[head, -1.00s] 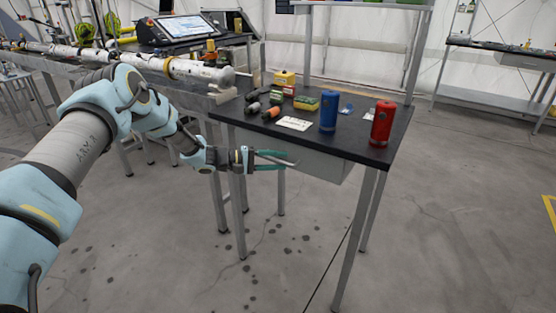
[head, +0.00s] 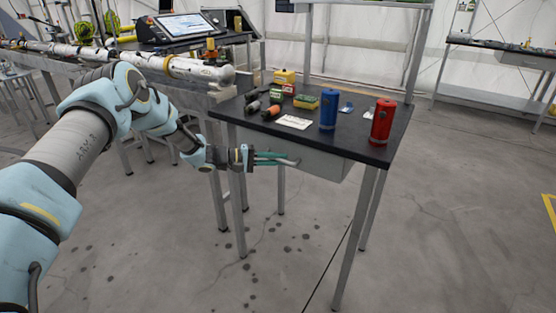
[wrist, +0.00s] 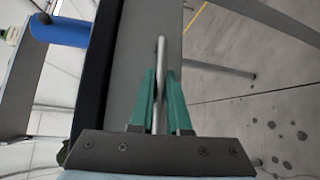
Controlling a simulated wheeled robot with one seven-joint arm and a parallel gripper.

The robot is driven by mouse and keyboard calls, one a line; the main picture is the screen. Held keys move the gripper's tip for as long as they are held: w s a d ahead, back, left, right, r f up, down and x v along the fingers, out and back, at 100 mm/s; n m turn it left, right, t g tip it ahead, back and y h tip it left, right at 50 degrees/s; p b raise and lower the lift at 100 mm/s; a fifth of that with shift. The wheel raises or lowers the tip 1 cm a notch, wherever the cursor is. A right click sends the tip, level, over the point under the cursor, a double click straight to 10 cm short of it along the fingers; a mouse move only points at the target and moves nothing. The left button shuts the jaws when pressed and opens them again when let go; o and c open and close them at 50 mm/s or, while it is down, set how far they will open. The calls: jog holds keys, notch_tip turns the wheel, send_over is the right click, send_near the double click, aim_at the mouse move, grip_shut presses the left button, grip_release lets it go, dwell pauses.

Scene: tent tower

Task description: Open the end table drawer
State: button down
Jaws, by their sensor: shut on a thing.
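The end table (head: 385,152) has a black top and grey metal legs. Its grey drawer (head: 322,162) sits under the top and looks closed, with its front facing my arm. A thin metal bar handle (wrist: 161,60) runs along the drawer front (wrist: 135,60) in the wrist view. My gripper (head: 290,160) is at the handle, below the table's edge. In the wrist view its green fingers (wrist: 160,88) are closed in on either side of the handle.
On the table top stand a blue canister (head: 328,112) and a red canister (head: 382,122) near the edge, with several small items behind. A workbench with a long white tube (head: 190,68) adjoins on the left. The floor in front is clear.

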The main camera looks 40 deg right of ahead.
dwell(0.9)
jog(key=s+a, duration=0.3)
jog(key=a, duration=0.9)
jog(key=s+a, duration=0.3)
jog(key=a, duration=0.9)
jog(key=shift+s+p, duration=0.15)
jog(key=shift+p, duration=0.3)
jog(key=shift+a, duration=0.1)
jog(key=c, duration=0.9)
grip_release()
jog(key=b+v, duration=0.2)
jog(key=v, duration=0.9)
jog(key=shift+b, duration=0.3)
jog(key=shift+s, duration=0.1)
